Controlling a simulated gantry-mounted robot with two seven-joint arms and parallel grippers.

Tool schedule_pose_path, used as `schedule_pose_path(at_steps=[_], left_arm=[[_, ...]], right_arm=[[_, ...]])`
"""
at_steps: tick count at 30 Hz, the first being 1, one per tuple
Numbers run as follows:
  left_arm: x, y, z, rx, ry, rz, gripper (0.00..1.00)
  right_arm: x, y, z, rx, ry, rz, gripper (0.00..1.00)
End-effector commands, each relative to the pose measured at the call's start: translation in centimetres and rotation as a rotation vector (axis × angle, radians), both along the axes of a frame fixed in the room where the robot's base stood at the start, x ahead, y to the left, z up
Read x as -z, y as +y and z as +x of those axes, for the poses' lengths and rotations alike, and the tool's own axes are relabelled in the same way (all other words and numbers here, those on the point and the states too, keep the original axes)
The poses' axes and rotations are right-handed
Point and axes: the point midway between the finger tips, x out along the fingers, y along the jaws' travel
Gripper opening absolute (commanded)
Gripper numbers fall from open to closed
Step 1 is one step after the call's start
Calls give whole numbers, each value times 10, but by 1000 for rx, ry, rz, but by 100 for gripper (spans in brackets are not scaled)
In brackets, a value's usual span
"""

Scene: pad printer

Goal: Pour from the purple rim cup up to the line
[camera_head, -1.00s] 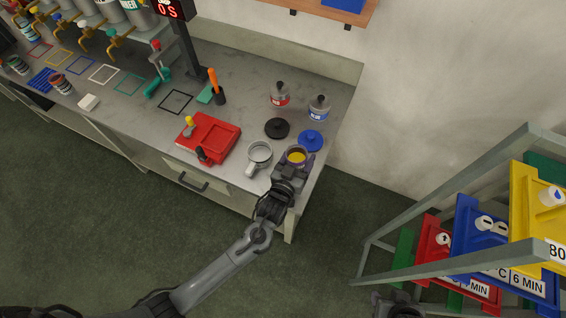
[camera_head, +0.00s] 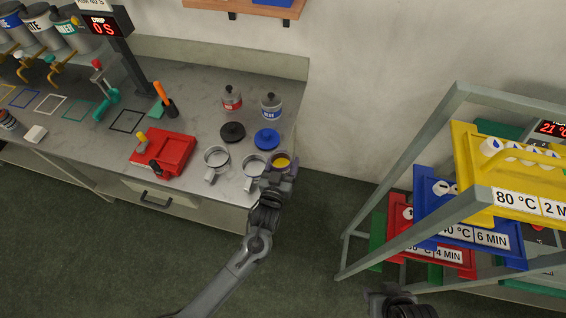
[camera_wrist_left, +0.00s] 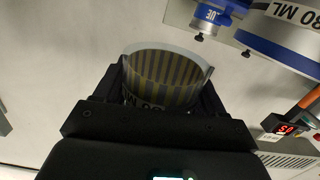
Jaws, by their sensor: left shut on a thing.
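My left gripper (camera_head: 281,172) is shut on the purple rim cup (camera_head: 292,158), which holds yellow-orange liquid. The cup looks upright, over the right front of the bench. In the left wrist view a see-through cup (camera_wrist_left: 165,75) sits between the fingers; stripes show through it and its printed marking is partly hidden. A clear cup with a handle (camera_head: 255,166) stands immediately left of the held cup. Another clear cup (camera_head: 217,158) stands further left. I cannot make out a fill line on either. My right arm's dark end (camera_head: 395,303) shows at the bottom edge; its fingers cannot be made out.
A blue lid (camera_head: 267,139) and a black lid (camera_head: 232,132) lie behind the cups, with red (camera_head: 231,98) and blue (camera_head: 271,106) labelled bottles beyond. A red device (camera_head: 163,153) stands left. The bench's right end is close. A rack (camera_head: 415,165) stands right.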

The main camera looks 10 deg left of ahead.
Motion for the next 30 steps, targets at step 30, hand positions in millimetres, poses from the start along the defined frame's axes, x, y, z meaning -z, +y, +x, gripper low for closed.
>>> schedule_pose_path(at_steps=[30], left_arm=[[29,7,2,-3,58,-195,33]], right_arm=[[9,-3,0,-3,3,-9,43]])
